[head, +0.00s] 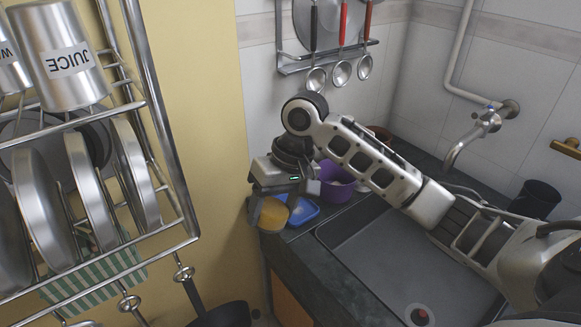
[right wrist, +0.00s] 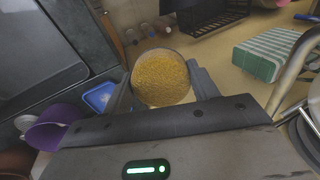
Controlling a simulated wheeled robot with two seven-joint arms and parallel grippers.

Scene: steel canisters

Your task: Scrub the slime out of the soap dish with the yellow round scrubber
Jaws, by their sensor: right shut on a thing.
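My right gripper (head: 274,200) is shut on the yellow round scrubber (head: 271,214), which hangs between its fingers. In the right wrist view the scrubber (right wrist: 161,78) shows its rough yellow face between the two fingertips. A blue soap dish (head: 305,214) lies on the dark counter near the sink's left corner, just right of and partly behind the scrubber. The dish (right wrist: 99,97) also shows left of the gripper in the right wrist view. The gripper and scrubber hide part of it, and I cannot make out slime in it. My left gripper is not in view.
A purple bowl (head: 336,184) stands beside the dish. The grey sink (head: 385,265) is to the right, under a wall tap (head: 470,135). A black cup (head: 536,199) stands at the far right.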

